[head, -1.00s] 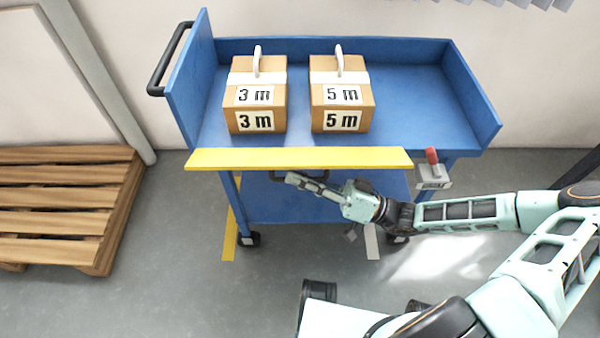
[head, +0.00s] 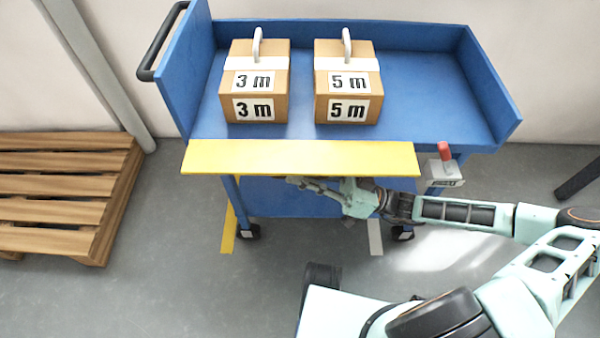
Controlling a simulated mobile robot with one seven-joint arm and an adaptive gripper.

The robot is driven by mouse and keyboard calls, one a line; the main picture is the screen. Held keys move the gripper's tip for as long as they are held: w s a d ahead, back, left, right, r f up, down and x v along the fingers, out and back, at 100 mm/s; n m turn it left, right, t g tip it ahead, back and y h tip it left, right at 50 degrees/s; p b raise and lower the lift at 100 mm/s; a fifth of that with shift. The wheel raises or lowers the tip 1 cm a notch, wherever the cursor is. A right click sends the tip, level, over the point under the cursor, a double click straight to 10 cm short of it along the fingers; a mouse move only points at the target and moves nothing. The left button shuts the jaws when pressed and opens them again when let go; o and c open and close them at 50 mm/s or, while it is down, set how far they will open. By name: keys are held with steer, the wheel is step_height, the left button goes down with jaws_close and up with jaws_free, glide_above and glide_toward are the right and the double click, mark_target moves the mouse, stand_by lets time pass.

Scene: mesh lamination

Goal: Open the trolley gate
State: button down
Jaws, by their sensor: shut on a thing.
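The trolley (head: 410,110) is blue, and a yellow gate panel (head: 300,157) runs along its front edge. A red-handled latch (head: 444,151) on a grey plate stands just right of the gate's right end; it appears upright. My gripper (head: 300,182) is directly below the gate's front edge, shut on the dark gate handle (head: 280,178). Most of the handle is hidden under the panel and behind my fingers. Two cardboard boxes, labelled 3 m (head: 254,108) and 5 m (head: 348,108), stand upright on the top deck, behind the gate.
A wooden pallet (head: 60,185) lies on the floor at the left. The trolley's lower blue shelf (head: 275,200) is beneath the gate. A black push handle (head: 160,45) is at the trolley's left end. Open grey floor lies in front.

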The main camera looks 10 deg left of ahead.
steer(key=c, duration=2)
jaws_free()
steer(key=v, duration=1.2)
steer(key=shift+s+d, duration=0.1)
steer(key=shift+s, duration=0.05)
